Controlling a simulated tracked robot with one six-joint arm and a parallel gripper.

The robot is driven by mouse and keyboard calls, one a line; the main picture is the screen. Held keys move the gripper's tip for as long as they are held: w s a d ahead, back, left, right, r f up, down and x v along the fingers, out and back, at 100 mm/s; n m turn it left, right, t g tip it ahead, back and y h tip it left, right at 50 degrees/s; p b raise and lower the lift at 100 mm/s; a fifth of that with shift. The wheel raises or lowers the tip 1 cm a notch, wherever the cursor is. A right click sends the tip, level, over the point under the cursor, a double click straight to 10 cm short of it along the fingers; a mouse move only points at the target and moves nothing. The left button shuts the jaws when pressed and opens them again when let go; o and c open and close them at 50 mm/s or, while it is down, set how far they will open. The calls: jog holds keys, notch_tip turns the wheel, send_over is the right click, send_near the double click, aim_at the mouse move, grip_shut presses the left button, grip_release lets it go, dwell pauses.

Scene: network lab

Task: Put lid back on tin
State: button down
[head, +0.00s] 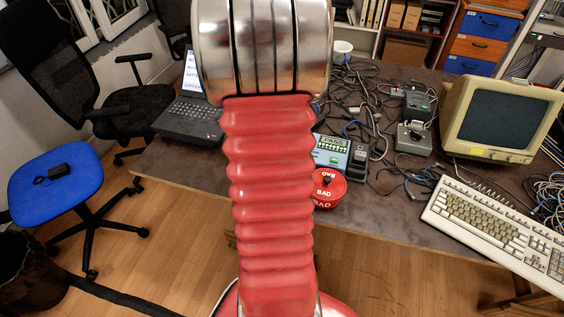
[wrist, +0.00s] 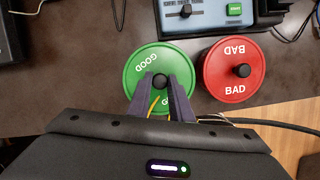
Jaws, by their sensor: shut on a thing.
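A round green lid (wrist: 138,78) marked GOOD, with a black knob, shows in the wrist view. My gripper (wrist: 160,83) is shut on the knob of this green lid. I cannot tell whether the lid rests on a tin or is held above something, as the fingers and my wrist hide what lies below. To its right is a red tin (wrist: 213,83) with a red lid marked BAD and a black knob. The red tin also stands on the table in the head view (head: 328,190). There my arm hides the green lid and my gripper.
A blue-grey device (wrist: 205,14) stands just beyond the lids on the dark table (wrist: 60,85). A dark cable (wrist: 255,122) runs near the table edge at right. In the head view a laptop (head: 188,122), tangled cables, a monitor (head: 500,118) and a keyboard (head: 495,225) crowd the table.

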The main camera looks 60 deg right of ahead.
dwell(0.3)
jog(key=c, duration=1.5)
grip_release()
jog(key=shift+o, duration=0.3)
jog(key=o, duration=0.4)
jog(key=shift+r, duration=3.5)
jog(key=shift+c, duration=0.2)
